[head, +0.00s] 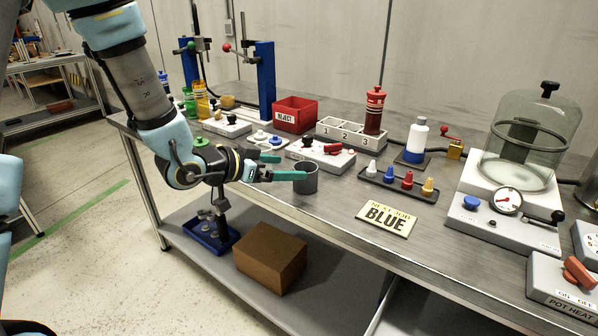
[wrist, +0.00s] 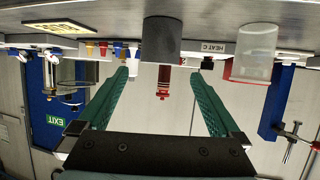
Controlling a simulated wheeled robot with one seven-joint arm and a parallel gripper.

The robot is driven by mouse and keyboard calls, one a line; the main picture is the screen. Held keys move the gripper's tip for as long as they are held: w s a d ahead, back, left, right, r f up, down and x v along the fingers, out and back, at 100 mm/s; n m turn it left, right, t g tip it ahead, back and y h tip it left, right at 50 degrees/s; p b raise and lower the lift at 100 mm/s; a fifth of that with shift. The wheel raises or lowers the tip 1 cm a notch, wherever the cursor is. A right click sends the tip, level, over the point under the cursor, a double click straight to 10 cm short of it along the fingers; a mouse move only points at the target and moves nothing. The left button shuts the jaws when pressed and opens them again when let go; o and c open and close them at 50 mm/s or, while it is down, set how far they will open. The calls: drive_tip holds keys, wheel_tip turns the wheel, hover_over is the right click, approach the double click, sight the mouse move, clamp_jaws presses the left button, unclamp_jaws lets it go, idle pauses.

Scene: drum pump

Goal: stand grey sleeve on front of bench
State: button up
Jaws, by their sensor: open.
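The grey sleeve (head: 308,180) is a dark grey, open-topped cylinder. It stands upright on the bench (head: 300,210) near the front edge, left of the NEXT JOB BLUE sign. In the upside-down wrist view the sleeve (wrist: 162,40) appears centred ahead, lined up with the gap between my fingers. My gripper (head: 284,167) has two green fingers spread apart, with nothing held. One fingertip overlaps the sleeve's left side in the head view; I cannot tell whether it touches. The fingers (wrist: 158,75) lie level, pointing toward the sleeve.
The BLUE sign (head: 387,218) lies right of the sleeve. Behind are a grey switch box (head: 320,155), a tray of coloured nozzles (head: 398,183) and a red bin (head: 295,115). A clear cup (wrist: 252,55) shows in the wrist view. Bench space between sleeve and sign is clear.

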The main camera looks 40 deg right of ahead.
drive_tip(key=shift+v, duration=2.25)
drive_tip(key=shift+w, duration=0.1)
drive_tip(key=w+a+f+n+t+y, duration=0.1)
drive_tip(key=w+a+n+t+y, duration=0.35)
drive_tip(key=a, duration=0.75)
drive_tip(key=w+a+f+n+t+y, duration=0.2)
drive_tip(key=w+a+n+y, duration=0.3)
drive_tip(key=w+a, duration=0.5)
drive_tip(key=s+a+n+g+y, duration=0.3)
drive_tip(key=s+a+n+g, duration=0.2)
drive_tip(key=s+a, duration=0.5)
drive_tip(key=a+n, duration=0.2)
drive_tip(key=a, duration=0.4)
drive_tip(key=shift+s+r+y, duration=0.15)
drive_tip(key=shift+r+y, duration=0.15)
drive_tip(key=shift+y, duration=0.05)
drive_tip(key=shift+a+r, duration=0.1)
